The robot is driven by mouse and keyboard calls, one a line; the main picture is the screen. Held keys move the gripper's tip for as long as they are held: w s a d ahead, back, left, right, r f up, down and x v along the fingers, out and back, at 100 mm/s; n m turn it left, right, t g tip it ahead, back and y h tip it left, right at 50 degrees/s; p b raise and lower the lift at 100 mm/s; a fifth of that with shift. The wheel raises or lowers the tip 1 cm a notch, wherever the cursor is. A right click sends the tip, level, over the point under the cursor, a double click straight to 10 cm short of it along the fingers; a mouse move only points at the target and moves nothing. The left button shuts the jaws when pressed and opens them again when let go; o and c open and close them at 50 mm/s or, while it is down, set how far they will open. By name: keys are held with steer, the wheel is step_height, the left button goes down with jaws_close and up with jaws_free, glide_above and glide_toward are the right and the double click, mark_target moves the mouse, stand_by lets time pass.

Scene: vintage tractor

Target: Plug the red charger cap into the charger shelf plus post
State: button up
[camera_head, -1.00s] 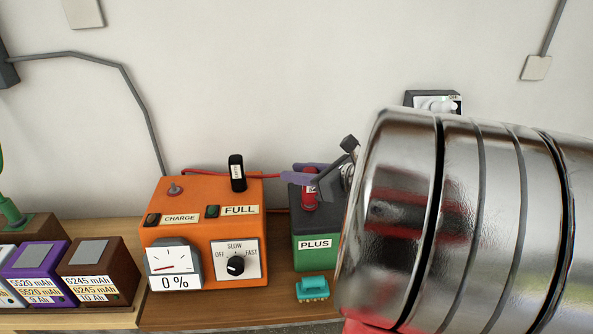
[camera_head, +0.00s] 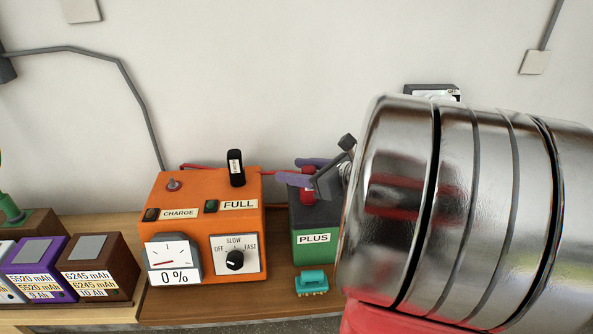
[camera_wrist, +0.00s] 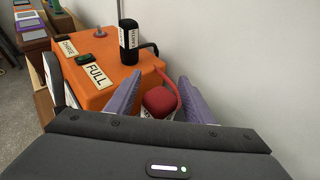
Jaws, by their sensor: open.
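The red charger cap (camera_head: 306,193) sits upright on top of the green and black box marked PLUS (camera_head: 314,252). Its red cable runs left behind the orange charger (camera_head: 205,255). My gripper (camera_head: 305,171) is at the cap, with its purple fingers open. In the wrist view the red cap (camera_wrist: 160,101) lies between the two spread fingers (camera_wrist: 158,97), with a visible gap on the left. The charger's top has a bare small post (camera_head: 173,184) at the left and a black cap (camera_head: 237,168) at the right. I cannot read any plus mark by the bare post.
My large metal arm link covers the right of the head view. A teal object (camera_head: 311,283) lies before the PLUS box. A purple battery (camera_head: 42,270) and a brown battery (camera_head: 97,270) stand left of the charger. The wall is close behind.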

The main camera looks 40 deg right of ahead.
steer(key=shift+s, duration=0.1)
steer(key=v, duration=1.3)
steer(key=shift+s, duration=0.25)
steer(key=shift+r, duration=0.1)
stand_by(0.8)
